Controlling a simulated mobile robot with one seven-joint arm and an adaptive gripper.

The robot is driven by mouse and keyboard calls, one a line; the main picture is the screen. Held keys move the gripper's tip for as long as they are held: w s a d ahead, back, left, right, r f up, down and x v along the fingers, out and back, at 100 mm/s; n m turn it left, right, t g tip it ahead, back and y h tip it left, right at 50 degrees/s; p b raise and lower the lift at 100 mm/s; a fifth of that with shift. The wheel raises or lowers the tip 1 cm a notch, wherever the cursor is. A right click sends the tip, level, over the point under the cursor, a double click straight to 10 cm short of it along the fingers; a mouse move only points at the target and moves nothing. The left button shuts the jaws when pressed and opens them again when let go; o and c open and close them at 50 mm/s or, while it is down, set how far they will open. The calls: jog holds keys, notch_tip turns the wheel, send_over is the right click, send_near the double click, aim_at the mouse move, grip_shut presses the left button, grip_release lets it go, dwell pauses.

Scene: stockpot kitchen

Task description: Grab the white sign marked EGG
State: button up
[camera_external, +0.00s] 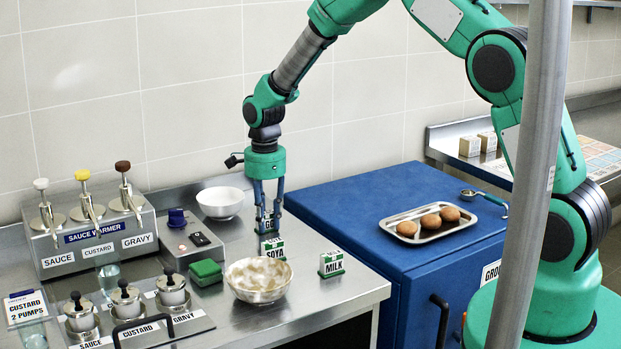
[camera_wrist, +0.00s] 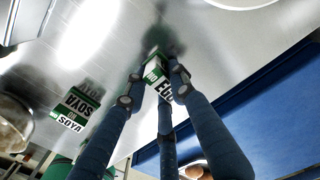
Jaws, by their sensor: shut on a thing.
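The white EGG sign with green edging (camera_wrist: 164,89) is between my gripper's fingers (camera_wrist: 155,84) in the wrist view, its lettering partly covered. In the external view my gripper (camera_external: 267,222) points straight down and is shut on this sign, mostly hidden behind the fingers and the SOYA sign. The SOYA sign (camera_external: 273,248) stands just in front; it also shows at the left of the wrist view (camera_wrist: 76,107). I cannot tell whether the EGG sign touches the counter.
A MILK sign (camera_external: 332,263) stands to the right. A mottled bowl (camera_external: 258,281) is in front and a white bowl (camera_external: 220,203) behind left. A green box (camera_external: 206,272) and sauce pumps (camera_external: 88,207) are left. A blue cabinet (camera_external: 345,215) holds a tray (camera_external: 447,232) of brown round items.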

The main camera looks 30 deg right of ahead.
aim_at(266, 214)
jog(key=shift+r, duration=0.1)
grip_shut()
jog(key=shift+r, duration=0.75)
notch_tip(266, 214, up, 2)
jog(key=shift+r+p, duration=0.15)
jog(key=shift+p, duration=0.35)
jog(key=s+d, duration=0.1)
jog(key=s, duration=0.4)
jog(key=s+d+p, duration=0.1)
jog(key=s, duration=0.4)
jog(key=s+d+r, duration=0.1)
jog(key=s, duration=0.4)
jog(key=shift+s+d+p, duration=0.1)
jog(key=shift+s+p, duration=0.2)
jog(key=shift+s, duration=0.05)
jog(key=shift+r, duration=0.1)
